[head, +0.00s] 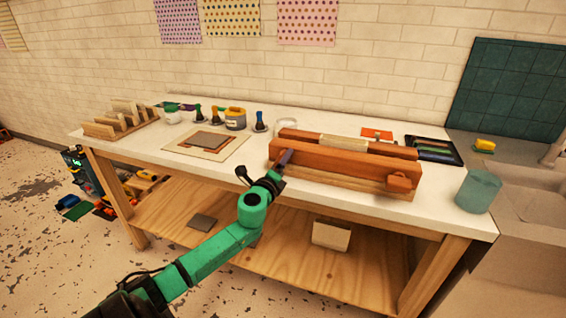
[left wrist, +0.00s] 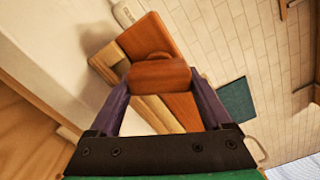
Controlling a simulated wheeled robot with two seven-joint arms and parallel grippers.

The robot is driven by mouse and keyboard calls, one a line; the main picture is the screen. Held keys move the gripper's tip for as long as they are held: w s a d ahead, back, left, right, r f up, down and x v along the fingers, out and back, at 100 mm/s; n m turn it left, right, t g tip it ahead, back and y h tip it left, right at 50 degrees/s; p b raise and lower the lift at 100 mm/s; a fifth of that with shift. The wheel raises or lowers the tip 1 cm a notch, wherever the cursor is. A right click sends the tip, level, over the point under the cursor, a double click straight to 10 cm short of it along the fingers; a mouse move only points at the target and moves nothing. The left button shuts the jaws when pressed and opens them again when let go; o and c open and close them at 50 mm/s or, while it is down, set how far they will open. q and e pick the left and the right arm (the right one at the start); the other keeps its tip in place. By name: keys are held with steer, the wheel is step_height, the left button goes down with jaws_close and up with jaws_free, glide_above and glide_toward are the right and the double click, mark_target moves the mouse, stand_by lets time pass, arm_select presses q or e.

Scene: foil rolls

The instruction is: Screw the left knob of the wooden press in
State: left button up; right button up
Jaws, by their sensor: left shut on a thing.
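The wooden press (head: 340,172) lies along the front right of the white table, a reddish-brown block with a second bar behind it. Its right knob (head: 399,182) shows on the front face. My left gripper (head: 285,158) is at the left end of the press, where the left knob is hidden behind it in the head view. In the left wrist view the left knob (left wrist: 159,76) sits between the two purple fingers of my left gripper (left wrist: 160,90), which is shut on it. The press body (left wrist: 150,38) shows behind the knob. My right gripper is in neither view.
A teal cup (head: 478,192) stands at the table's right end, near a dark tray (head: 434,150). The front left tabletop is clear.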

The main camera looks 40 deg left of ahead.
arm_select(q)
steer(key=m, duration=0.2)
steer(key=f+m, duration=0.1)
steer(key=m, duration=0.1)
steer(key=shift+m+p, duration=0.4)
steer(key=m+p, duration=0.1)
steer(key=m, duration=0.4)
steer(key=shift+s+a, duration=0.1)
steer(key=shift+a, duration=0.05)
steer(key=o, duration=1.2)
steer(key=shift+c, duration=0.2)
steer(key=shift+s+r, duration=0.15)
steer(key=shift+r, duration=0.1)
steer(key=v, duration=1.4)
steer(key=shift+s, duration=0.3)
